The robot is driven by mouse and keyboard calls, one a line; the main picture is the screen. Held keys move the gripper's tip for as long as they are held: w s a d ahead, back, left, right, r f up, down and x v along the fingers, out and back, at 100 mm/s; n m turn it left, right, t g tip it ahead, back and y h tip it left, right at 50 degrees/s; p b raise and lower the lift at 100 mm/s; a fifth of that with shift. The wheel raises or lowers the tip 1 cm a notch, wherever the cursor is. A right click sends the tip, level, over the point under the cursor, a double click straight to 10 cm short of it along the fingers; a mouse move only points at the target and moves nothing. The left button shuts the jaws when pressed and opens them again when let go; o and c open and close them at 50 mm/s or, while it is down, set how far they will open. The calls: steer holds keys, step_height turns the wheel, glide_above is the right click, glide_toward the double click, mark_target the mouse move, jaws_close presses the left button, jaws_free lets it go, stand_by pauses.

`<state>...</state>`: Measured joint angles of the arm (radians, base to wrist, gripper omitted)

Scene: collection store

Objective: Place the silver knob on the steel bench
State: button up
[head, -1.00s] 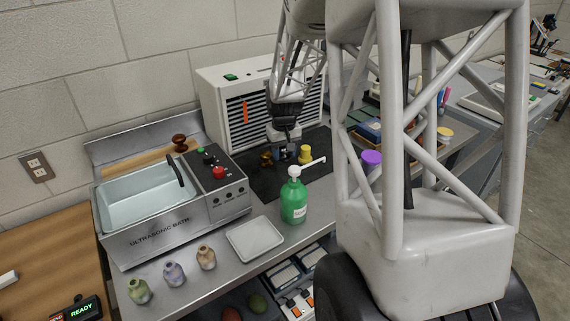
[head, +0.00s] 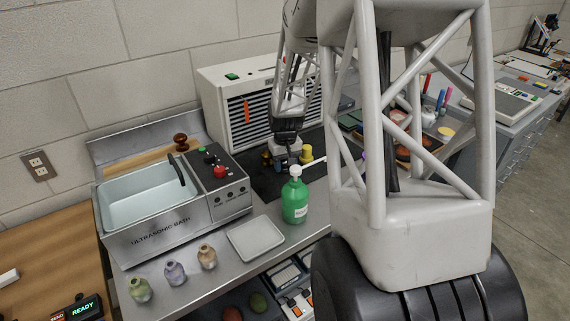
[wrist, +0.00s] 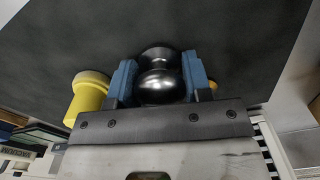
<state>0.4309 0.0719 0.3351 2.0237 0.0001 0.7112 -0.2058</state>
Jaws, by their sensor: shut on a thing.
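The silver knob (wrist: 160,82) is a shiny dark-silver, double-bulged piece in the wrist view. It sits between the two blue fingers of my gripper (wrist: 162,80), which are shut on it. In the head view my gripper (head: 284,160) is low over the black mat (head: 262,182) in front of the white louvred unit; the knob cannot be made out there. Whether the knob touches the mat is not clear. The steel bench (head: 224,273) has bare metal in front of and around the green bottle and the white tray.
A yellow knob (wrist: 88,95) stands close to the left finger; a brass-coloured piece (wrist: 212,85) shows by the right finger. A green pump bottle (head: 294,202), white tray (head: 255,239), ultrasonic bath (head: 165,229) and several small vases (head: 175,273) stand on the bench.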

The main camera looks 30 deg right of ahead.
steer(key=shift+f, duration=0.15)
steer(key=o, duration=1)
steer(key=shift+o, duration=0.2)
step_height(320, 180, up, 12)
steer(key=shift+r, duration=0.15)
stand_by(0.6)
